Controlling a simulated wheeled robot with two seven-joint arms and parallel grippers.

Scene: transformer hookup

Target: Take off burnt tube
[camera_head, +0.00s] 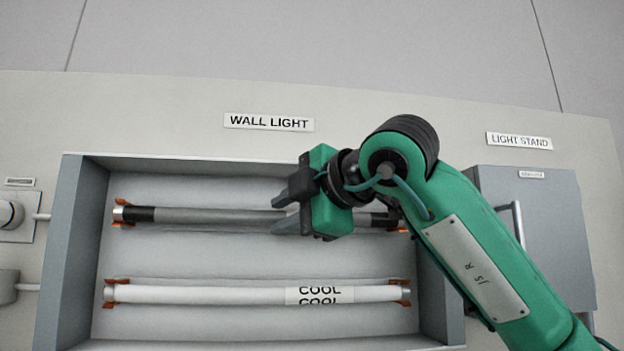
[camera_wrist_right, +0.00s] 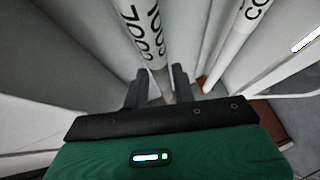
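The burnt tube (camera_head: 215,216) is the upper one in the wall light box, grey with blackened ends, and it lies level between orange end holders. My right gripper (camera_head: 283,208) is at its right half, with one finger above and one below the tube line. In the right wrist view the tube (camera_wrist_right: 146,42), marked COOL, runs between the two dark fingers (camera_wrist_right: 160,88). The fingers look spread, with no clear grip on it. The gripper hides part of the tube's right half. My left gripper is out of view.
A clean white tube (camera_head: 225,293) marked COOL sits below in the same box (camera_head: 58,250). A grey cabinet (camera_head: 550,225) with a handle, under the LIGHT STAND label (camera_head: 519,141), stands to the right. Box walls flank the tubes.

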